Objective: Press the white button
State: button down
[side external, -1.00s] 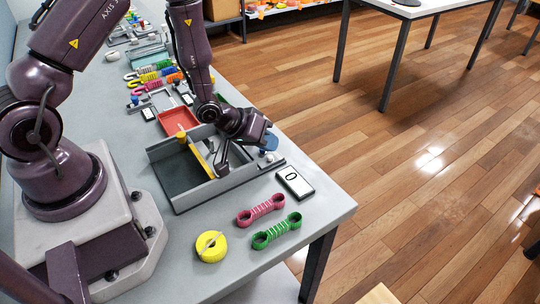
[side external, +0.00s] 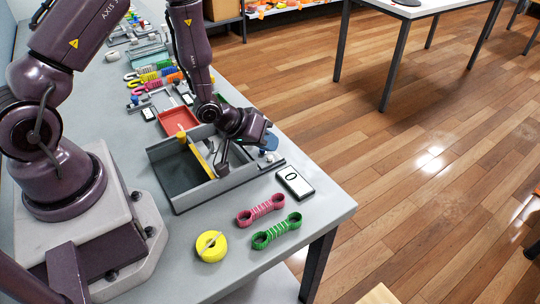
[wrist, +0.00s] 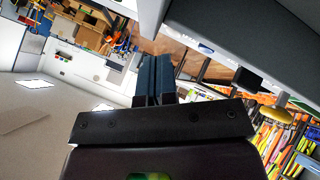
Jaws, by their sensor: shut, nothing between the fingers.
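My gripper (side external: 222,168) points down over the front right part of a grey tray (side external: 178,205), beside a yellow bar (side external: 201,160) that crosses the tray. Its fingers are together and empty; they also show in the wrist view (wrist: 154,80). I cannot make out a white button for certain. A small pale piece (side external: 270,158) sits by the tray's right end, partly behind my gripper. A white plate with a black frame and a "0" (side external: 295,182) lies on the table to the right of the tray.
A red tray (side external: 178,121) and several coloured straps lie behind. The table's right edge is close to the "0" plate.

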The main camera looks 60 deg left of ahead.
aim_at(269, 156)
jog(key=shift+f, duration=0.1)
dwell(0.3)
jog(key=shift+f, duration=0.35)
jog(key=shift+w+d+f, duration=0.1)
jog(key=shift+f, duration=0.5)
dwell(0.8)
jog(key=shift+r, duration=0.1)
dwell(0.4)
jog(key=shift+d+r, duration=0.15)
jog(key=shift+d, duration=0.1)
jog(key=shift+a+r, duration=0.1)
jog(key=shift+r, duration=2.4)
